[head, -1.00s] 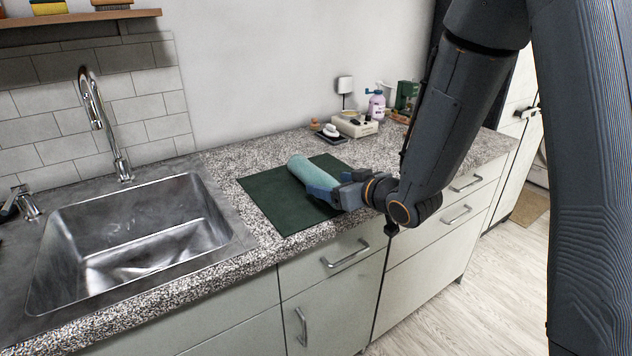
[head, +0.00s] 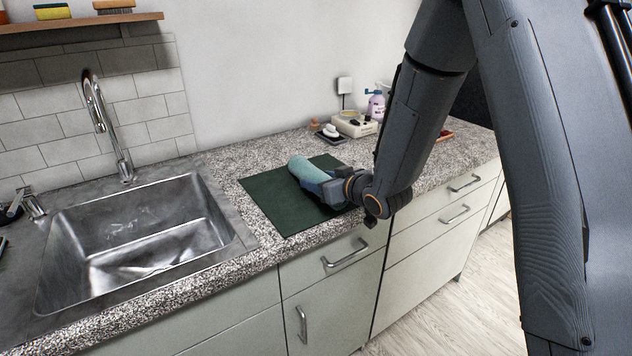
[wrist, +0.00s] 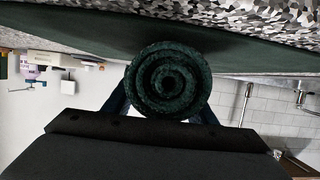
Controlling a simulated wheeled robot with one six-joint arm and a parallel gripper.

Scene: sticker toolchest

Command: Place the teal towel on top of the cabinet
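The teal towel (head: 308,172) is rolled up and lies on a dark green mat (head: 278,203) on the counter. In the wrist view its spiral end (wrist: 168,84) faces the camera, looking dark green. My gripper (head: 322,186) is at the towel's near right end, with its fingers spread along both sides of the roll. The fingertips are hidden by the roll in the wrist view (wrist: 166,100), so contact is unclear. The cabinet that the task names cannot be picked out for certain; pale cabinets (head: 322,305) with drawers stand below the granite counter.
A steel sink (head: 150,245) with a tap (head: 103,125) is to the left. A beige box (head: 354,125), a soap dish (head: 331,134) and a purple-white bottle (head: 376,105) stand at the back. A shelf (head: 80,22) hangs upper left.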

